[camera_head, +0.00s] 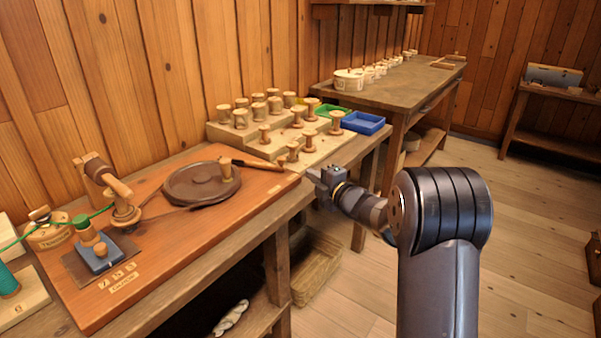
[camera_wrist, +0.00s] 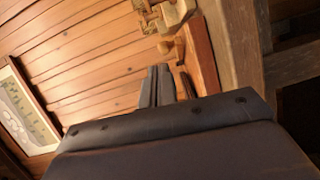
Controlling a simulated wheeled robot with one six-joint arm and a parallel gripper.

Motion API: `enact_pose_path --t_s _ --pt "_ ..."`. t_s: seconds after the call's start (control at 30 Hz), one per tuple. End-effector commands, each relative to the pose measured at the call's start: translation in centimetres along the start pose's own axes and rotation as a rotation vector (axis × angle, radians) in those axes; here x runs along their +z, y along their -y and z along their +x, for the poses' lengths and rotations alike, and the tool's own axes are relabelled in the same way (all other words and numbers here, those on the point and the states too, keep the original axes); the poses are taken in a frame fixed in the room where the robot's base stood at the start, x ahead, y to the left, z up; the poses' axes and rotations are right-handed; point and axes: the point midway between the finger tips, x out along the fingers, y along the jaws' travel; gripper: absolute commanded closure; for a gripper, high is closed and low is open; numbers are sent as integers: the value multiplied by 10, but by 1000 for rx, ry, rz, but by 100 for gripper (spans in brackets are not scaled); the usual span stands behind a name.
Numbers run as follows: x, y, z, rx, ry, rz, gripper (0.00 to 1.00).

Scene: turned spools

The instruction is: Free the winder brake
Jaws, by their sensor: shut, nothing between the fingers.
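On the reddish-brown winder board (camera_head: 160,240) lies a round dark plate (camera_head: 195,185) with an upright wooden knob (camera_head: 227,172). A dark lever with a wooden grip (camera_head: 262,164) lies at the board's far right. A jointed wooden arm (camera_head: 110,185) stands at the left, with a green thread by it. A blue block (camera_head: 100,252) with a green-topped peg sits at the front. I cannot tell which part is the brake. My gripper (camera_head: 316,180) is shut and empty, just right of the board's right end, apart from the lever; its fingers also show in the wrist view (camera_wrist: 157,85).
A stepped wooden rack (camera_head: 240,137) with several spools stands behind the board. A green tray (camera_head: 332,109) and a blue tray (camera_head: 364,124) are beside it. A second table (camera_head: 400,85) holds several white tubs.

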Motion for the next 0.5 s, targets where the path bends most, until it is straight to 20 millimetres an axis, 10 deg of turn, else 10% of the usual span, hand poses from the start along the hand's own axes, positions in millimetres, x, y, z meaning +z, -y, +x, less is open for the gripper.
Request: enact_pose_path --t_s 0.5 --pt "10 0 -28 -1 -1 0 100"
